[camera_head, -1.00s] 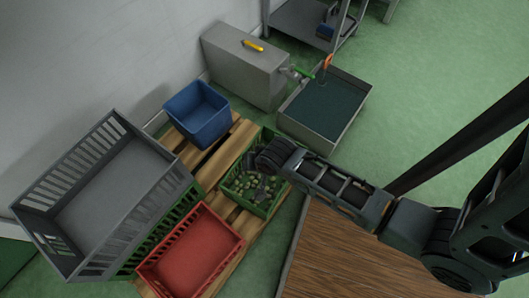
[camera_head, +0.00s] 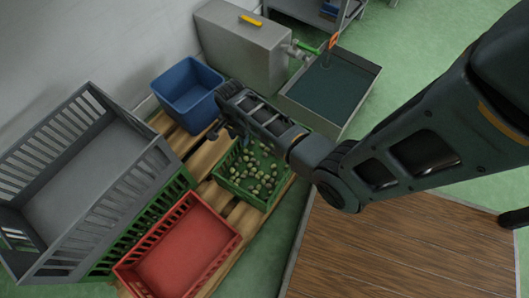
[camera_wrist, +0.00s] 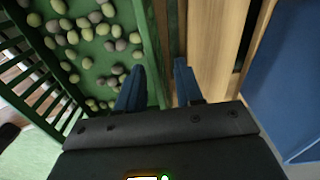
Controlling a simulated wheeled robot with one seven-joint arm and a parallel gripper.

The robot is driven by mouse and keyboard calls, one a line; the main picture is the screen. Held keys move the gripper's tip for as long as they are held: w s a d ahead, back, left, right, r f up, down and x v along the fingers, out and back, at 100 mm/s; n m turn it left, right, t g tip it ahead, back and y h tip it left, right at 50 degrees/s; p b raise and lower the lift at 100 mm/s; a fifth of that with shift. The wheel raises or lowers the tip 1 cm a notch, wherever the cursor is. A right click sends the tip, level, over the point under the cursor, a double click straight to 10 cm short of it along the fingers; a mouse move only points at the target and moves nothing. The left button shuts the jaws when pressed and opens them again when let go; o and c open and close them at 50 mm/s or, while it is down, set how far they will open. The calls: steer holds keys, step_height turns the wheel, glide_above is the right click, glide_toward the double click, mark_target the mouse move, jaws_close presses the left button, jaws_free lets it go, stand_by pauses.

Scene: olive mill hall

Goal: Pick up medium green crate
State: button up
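The medium green crate (camera_head: 262,205) stands on the wooden pallet in the head view, holding many green and dark olives. My arm covers part of its far side. In the wrist view the crate's green wall (camera_wrist: 149,40) runs upward through the middle, with olives to its left. My gripper (camera_wrist: 160,84) is open and empty. Its left blue finger shows against the crate's inside and its right finger against the pallet boards outside, so the wall's line passes between them. I cannot tell how far above the rim the fingertips are. In the head view my gripper (camera_head: 232,132) is dark and partly hidden.
A blue bin (camera_head: 187,92) and a red crate (camera_head: 190,245) flank the green crate on the pallet (camera_head: 208,155). A large grey crate (camera_head: 85,175) sits atop another green crate at left. A metal tank (camera_head: 240,45) and liquid-filled basin (camera_head: 335,90) stand behind.

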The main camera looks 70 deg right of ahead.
steer(key=b, duration=0.3)
glide_above(242, 151)
step_height(242, 151, down, 5)
steer(key=shift+w+d+r, duration=0.15)
jaws_close()
stand_by(1.1)
